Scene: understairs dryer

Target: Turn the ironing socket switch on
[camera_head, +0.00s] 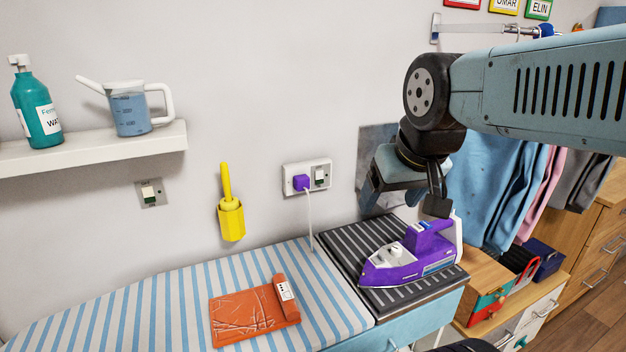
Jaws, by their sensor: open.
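A white double socket plate (306,177) is on the wall above the back edge of the ironing board. A purple plug (301,183) sits in its left half, with a pale cord hanging down. A small switch (319,176) with a dark green lower part shows on its right half; its exact position is too small to tell. A separate grey wall plate (152,193) with a white rocker switch is further left, under the shelf. My gripper (412,200) is open and empty, to the right of the socket and above the purple iron (414,252). The arm partly hides its fingers.
The iron rests on a dark ribbed pad (343,250) at the board's right end. An orange packet (253,311) lies on the striped board (140,312). A yellow holder (231,217) hangs left of the socket. A shelf (90,149) carries a bottle and jug. Clothes hang at right.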

